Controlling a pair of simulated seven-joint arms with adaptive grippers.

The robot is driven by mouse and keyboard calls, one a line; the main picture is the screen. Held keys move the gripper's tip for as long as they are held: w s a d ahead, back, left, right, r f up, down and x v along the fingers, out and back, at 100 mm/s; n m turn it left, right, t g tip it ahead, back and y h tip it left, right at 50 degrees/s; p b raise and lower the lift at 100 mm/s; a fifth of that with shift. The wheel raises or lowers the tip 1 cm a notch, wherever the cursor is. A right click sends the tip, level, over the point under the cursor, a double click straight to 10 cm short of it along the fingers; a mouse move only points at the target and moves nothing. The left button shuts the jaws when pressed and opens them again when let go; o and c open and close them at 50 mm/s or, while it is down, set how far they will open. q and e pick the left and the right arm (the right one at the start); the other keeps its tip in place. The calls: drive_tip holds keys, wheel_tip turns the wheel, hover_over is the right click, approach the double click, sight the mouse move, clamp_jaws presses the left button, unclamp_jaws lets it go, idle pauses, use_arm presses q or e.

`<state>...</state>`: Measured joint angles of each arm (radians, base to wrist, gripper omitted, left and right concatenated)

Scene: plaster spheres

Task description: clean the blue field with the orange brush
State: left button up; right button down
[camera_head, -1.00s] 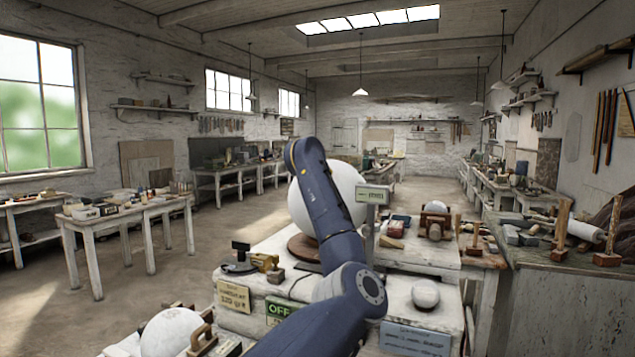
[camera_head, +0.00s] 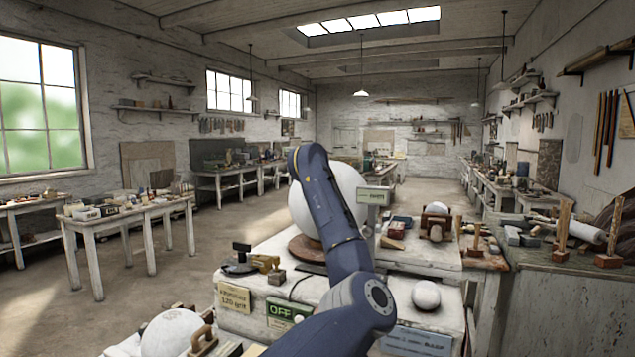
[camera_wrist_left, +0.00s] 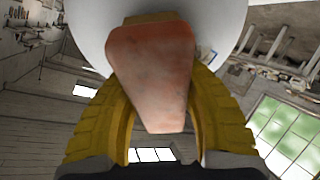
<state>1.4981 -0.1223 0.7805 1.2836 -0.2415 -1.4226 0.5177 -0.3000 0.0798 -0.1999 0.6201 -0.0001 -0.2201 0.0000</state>
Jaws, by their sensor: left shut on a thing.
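A large white plaster sphere (camera_head: 348,190) stands on a round brown base (camera_head: 308,250) on the middle bench, partly hidden by my left arm. In the left wrist view the sphere (camera_wrist_left: 88,28) fills the top, close behind the gripper. My left gripper (camera_wrist_left: 155,60) has its yellow fingers shut on an orange block-like thing, the orange brush (camera_wrist_left: 150,95). The brush lies in front of the sphere; I cannot tell whether they touch. The gripper is hidden in the head view. I cannot make out a blue field. My right gripper is not in view.
A small white ball (camera_head: 426,294) lies on the bench, right of my arm. A green OFF sign (camera_head: 287,311) and a label card (camera_head: 235,297) are at its front. Another white sphere (camera_head: 172,335) is at the lower left.

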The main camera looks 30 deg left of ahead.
use_arm(q)
drive_tip(key=shift+s+d+f, duration=0.25)
drive_tip(key=shift+d+f, duration=0.3)
drive_tip(key=shift+d, duration=0.05)
drive_tip(key=shift+w+a, duration=0.1)
drive_tip(key=shift+w+a+r, duration=0.3)
drive_tip(key=shift+a+r, duration=0.4)
drive_tip(key=shift+r, duration=0.05)
drive_tip(key=shift+w+a+r, duration=0.3)
drive_tip(key=shift+a+r, duration=0.4)
drive_tip(key=shift+r, duration=0.05)
drive_tip(key=shift+s+d+f, duration=0.2)
drive_tip(key=shift+s+d, duration=0.25)
drive_tip(key=shift+s+d+f, duration=0.2)
drive_tip(key=shift+s+d, duration=0.25)
drive_tip(key=shift+r, duration=0.1)
drive_tip(key=shift+v, duration=1.2)
drive_tip(key=shift+a+r, duration=0.15)
drive_tip(key=shift+r, duration=0.05)
